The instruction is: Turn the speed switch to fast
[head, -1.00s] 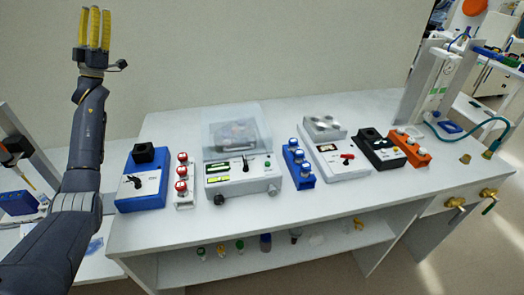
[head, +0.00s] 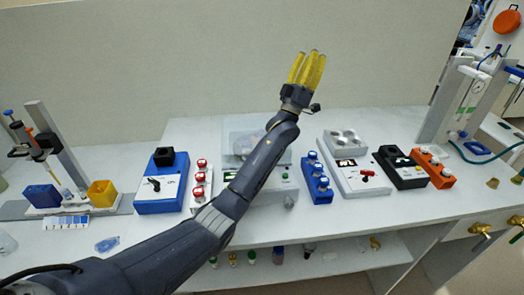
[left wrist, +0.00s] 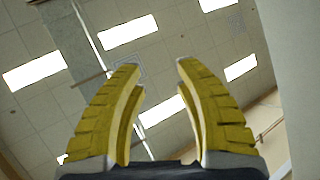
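The speed switch cannot be told by its label; the print is too small. Candidates stand on the bench: a blue box (head: 146,206) with a black switch (head: 153,185), a white box (head: 373,188) with a red switch (head: 368,174), and a small black box (head: 407,179). A clear-lidded machine (head: 287,168) in the middle is largely hidden behind my left arm. My left gripper (head: 306,67) is raised above and behind the bench devices, pointing up, touching nothing. In the left wrist view its yellow fingers (left wrist: 160,85) are apart and empty. My right gripper is out of view.
The bench front strip is mostly clear.

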